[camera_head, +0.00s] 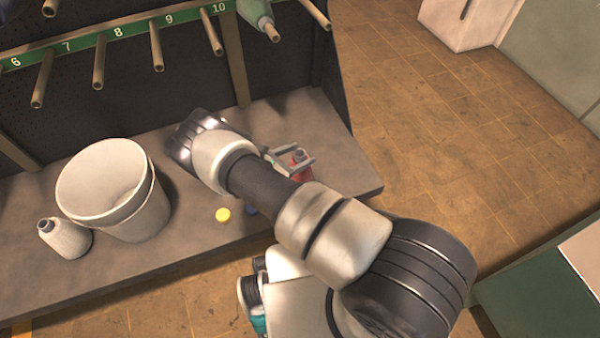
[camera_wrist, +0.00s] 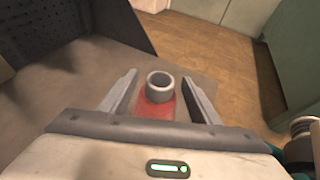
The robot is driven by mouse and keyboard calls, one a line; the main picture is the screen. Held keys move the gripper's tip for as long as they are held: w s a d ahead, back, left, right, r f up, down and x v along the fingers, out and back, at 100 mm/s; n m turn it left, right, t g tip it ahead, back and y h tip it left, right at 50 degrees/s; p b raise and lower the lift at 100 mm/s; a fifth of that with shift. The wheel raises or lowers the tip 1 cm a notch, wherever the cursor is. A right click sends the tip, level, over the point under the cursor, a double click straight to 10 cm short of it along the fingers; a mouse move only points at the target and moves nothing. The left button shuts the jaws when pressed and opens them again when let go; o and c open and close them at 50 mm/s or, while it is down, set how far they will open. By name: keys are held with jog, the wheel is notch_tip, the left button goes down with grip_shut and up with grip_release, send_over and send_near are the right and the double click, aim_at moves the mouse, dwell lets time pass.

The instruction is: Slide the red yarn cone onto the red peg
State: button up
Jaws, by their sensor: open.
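The red yarn cone (camera_wrist: 156,108) stands on the grey bench, its grey tube end up. It also shows in the head view (camera_head: 302,174), partly hidden by my gripper. My gripper (camera_wrist: 159,80) is open, with one finger on each side of the cone's upper part. In the wrist view a gap shows between each finger and the cone. In the head view my gripper (camera_head: 292,158) is at the right part of the bench. Several brown pegs, such as the one under number 9 (camera_head: 156,48), stick out of the rack; I cannot make out a red one.
A green cone (camera_head: 256,14) hangs near number 10. Open floor lies right of the bench.

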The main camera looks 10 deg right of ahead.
jog(key=b+x, duration=0.1)
jog(key=x, duration=0.3)
jog(key=shift+w+d+f, duration=0.15)
grip_shut()
